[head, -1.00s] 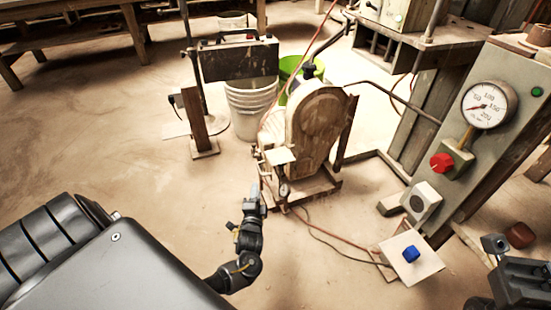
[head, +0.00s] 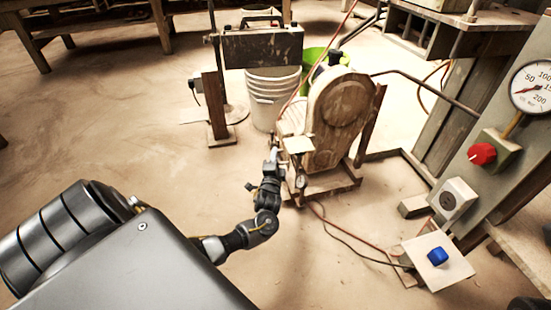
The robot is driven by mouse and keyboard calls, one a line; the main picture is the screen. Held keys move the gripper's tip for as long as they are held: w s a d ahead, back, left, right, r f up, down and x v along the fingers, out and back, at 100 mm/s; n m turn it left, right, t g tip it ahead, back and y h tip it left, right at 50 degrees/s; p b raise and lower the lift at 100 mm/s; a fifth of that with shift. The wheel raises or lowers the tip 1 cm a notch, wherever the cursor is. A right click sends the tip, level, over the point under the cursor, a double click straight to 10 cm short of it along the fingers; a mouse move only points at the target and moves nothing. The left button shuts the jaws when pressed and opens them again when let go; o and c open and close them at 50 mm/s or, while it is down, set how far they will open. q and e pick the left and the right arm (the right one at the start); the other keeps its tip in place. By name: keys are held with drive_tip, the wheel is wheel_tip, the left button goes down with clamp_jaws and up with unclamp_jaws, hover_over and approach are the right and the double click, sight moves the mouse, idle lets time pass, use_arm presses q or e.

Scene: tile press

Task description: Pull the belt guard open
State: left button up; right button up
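The belt guard (head: 338,118) is a worn, wooden-looking rounded cover standing on a low frame in the middle of the head view. A small pale plate (head: 299,145) juts from its left side. My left gripper (head: 273,153) is at the lower left of the guard, close to that plate. Its fingers are small and point up toward the machine; I cannot tell whether they are open or touching anything.
White stacked buckets (head: 272,97) and a green bucket (head: 312,62) stand behind the guard. A post with a gauge (head: 532,88) and a red knob (head: 481,154) rises at right. A blue button box (head: 437,257) and cables lie on the floor. Floor at left is clear.

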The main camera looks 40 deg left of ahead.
use_arm(q)
drive_tip(key=shift+w+a+r, duration=0.1)
drive_tip(key=shift+w+a, duration=0.2)
drive_tip(key=shift+w, duration=0.15)
drive_tip(key=c, duration=0.7)
